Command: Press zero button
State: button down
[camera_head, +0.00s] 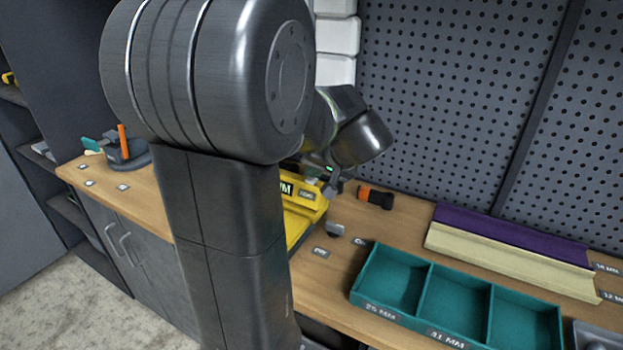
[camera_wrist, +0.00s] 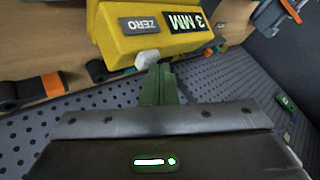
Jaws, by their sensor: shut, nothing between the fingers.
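The yellow device (camera_wrist: 150,32) fills the top of the wrist view, upside down, with a plate reading ZERO (camera_wrist: 138,24) and a plate reading 3 MM. A small pale button (camera_wrist: 147,59) sticks out of its edge beside the ZERO plate. My gripper (camera_wrist: 160,72) is shut and empty, its green fingers close to this button; I cannot tell whether they touch it. In the head view the yellow device (camera_head: 297,222) is partly hidden behind my arm, and my gripper (camera_head: 327,184) is at its right end.
A teal three-compartment tray (camera_head: 427,306) sits at the front right of the wooden bench. Purple (camera_head: 510,236) and cream (camera_head: 510,262) bars lie behind it. An orange and black item (camera_head: 375,197) lies near the pegboard (camera_head: 455,90). A holder with an orange tool (camera_head: 123,145) stands at left.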

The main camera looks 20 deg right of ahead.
aim_at(314, 181)
jog(key=shift+f, duration=0.2)
jog(key=shift+r, duration=0.1)
jog(key=shift+r+p, duration=0.4)
jog(key=shift+r, duration=0.45)
jog(key=shift+r+p, duration=1.55)
jog(key=shift+r, duration=1)
